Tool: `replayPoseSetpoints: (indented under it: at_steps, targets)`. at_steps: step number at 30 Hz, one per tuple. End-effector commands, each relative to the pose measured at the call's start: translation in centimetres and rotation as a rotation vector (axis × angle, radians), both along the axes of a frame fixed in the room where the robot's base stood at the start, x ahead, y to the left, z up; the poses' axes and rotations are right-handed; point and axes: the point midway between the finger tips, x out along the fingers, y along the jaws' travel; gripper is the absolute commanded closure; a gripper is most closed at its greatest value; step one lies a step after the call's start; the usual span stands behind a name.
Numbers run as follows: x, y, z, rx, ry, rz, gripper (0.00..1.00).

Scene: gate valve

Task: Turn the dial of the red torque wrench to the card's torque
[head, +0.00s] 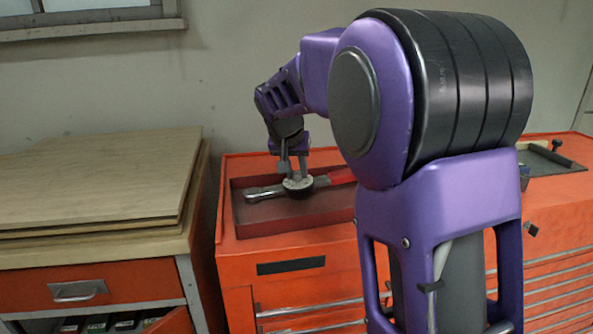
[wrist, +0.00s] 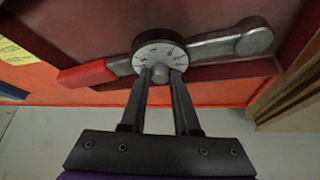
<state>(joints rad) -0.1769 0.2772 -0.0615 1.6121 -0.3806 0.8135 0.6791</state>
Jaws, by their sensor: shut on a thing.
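The torque wrench (head: 267,191) lies in a dark red tray (head: 243,224) on the orange cabinet. It has a grey metal shaft and head (wrist: 253,38) and a red handle (wrist: 85,75). Its round white dial (wrist: 158,48) sits mid-wrench, with dark marks and a small grey knob at its centre. My gripper (wrist: 160,73) reaches down over the dial, its two fingers shut on the dial knob. The dial numbers are too small to read. A yellow card (wrist: 12,57) shows only in part at the left edge of the wrist view; its text is unreadable.
A wooden-topped bench (head: 95,185) with an orange drawer stands left of the cabinet. Another dark tray (head: 535,162) with a tool lies on the cabinet at right. The tray's walls surround the wrench. My arm hides the cabinet's middle.

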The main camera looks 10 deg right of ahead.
Motion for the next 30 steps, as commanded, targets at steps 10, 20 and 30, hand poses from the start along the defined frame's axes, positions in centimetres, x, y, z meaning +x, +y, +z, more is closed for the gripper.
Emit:
replayPoseSetpoints:
  at_steps: [10,20,30]
  targets:
    - [0.0,0.0,-0.1,0.000,0.002,-0.001,0.61]
    - [0.0,0.0,0.0,0.000,0.001,0.000,0.40]
    - [-1.4,0.7,2.8,0.001,-0.002,0.001,0.40]
